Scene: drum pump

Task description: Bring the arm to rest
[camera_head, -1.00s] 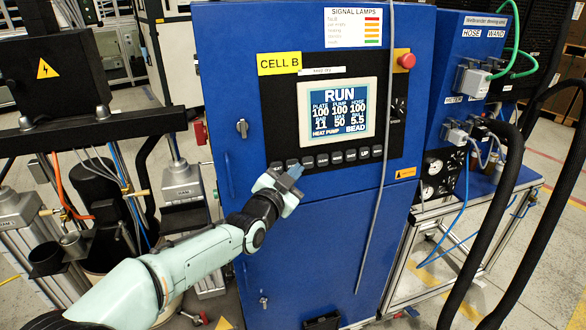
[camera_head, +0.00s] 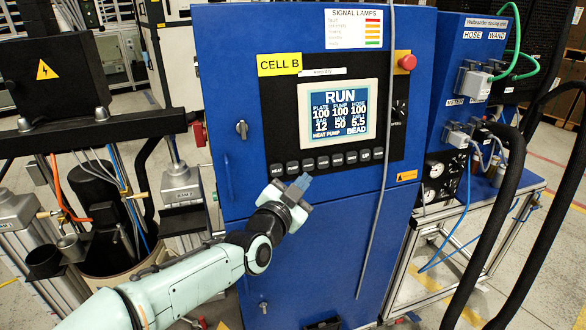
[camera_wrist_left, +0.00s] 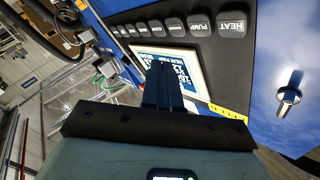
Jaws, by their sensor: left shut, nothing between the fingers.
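My left arm comes in from the lower left in the head view. Its gripper (camera_head: 298,188) is shut and empty, in front of the blue cabinet (camera_head: 310,250) and just below the button row (camera_head: 328,162). The fingers point up and to the right, apart from the buttons. In the left wrist view the shut fingers (camera_wrist_left: 161,85) overlap part of the screen (camera_wrist_left: 180,65), and the HEAT button (camera_wrist_left: 232,22) shows at upper right. The screen in the head view (camera_head: 332,112) reads RUN, with BAR 12. My right gripper is not in view.
A door latch (camera_head: 242,129) sticks out of the cabinet, left of the screen. A grey cable (camera_head: 377,220) hangs down the cabinet front. Thick black hoses (camera_head: 510,200) hang at the right. Drum pump posts (camera_head: 180,185) stand at the left.

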